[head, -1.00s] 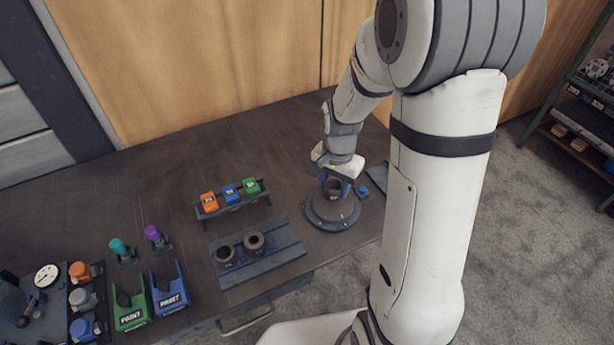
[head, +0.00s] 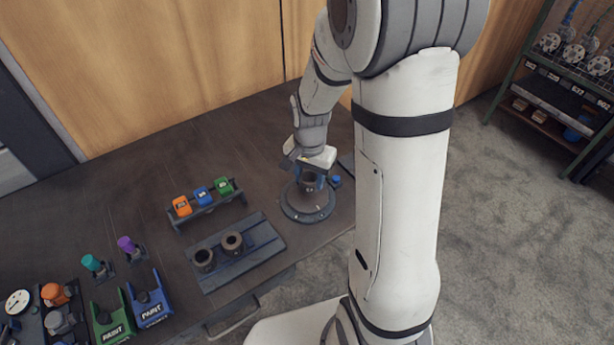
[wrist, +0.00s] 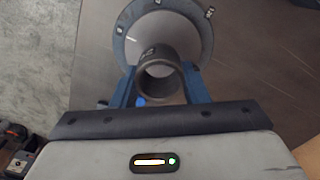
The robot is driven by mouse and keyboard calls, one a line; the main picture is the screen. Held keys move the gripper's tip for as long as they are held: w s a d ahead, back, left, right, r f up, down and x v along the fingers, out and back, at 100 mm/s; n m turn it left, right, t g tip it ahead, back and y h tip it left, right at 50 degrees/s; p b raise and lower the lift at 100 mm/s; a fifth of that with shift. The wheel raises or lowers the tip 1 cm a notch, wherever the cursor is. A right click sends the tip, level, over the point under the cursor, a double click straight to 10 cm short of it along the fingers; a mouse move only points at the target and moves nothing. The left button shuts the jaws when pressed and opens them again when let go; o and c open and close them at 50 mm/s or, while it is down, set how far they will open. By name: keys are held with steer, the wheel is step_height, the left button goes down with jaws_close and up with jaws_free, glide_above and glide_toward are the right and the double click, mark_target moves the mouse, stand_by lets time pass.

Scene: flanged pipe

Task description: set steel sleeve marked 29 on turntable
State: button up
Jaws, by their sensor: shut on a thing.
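The steel sleeve (wrist: 158,62) is a dark grey open tube, held between the two blue fingers of my gripper (wrist: 160,92). A small mark shows on its far side but I cannot read it. In the head view the sleeve (head: 309,182) is upright over the middle of the turntable (head: 292,212), a round dark disc at the table's right part. My gripper (head: 314,178) is shut on the sleeve from behind. The turntable's rim (wrist: 125,45) shows beyond the sleeve in the wrist view. I cannot tell whether the sleeve touches the turntable.
Two other sleeves (head: 203,259) (head: 232,241) stand on a grooved block (head: 262,256) left of the turntable. A rack (head: 207,208) with orange, blue and green items is behind it. A small blue item (head: 335,181) lies right of the turntable. Paint holders (head: 150,305) are at lower left.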

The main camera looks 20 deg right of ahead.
mark_target(309, 185)
stand_by(0.4)
steer(key=shift+f+b, duration=0.95)
steer(key=shift+f, duration=0.25)
steer(key=shift+f+b, duration=0.45)
steer(key=shift+f, duration=0.05)
steer(key=o, duration=1.2)
steer(key=shift+o, duration=0.3)
steer(key=o, duration=0.3)
steer(key=shift+w+r, duration=0.1)
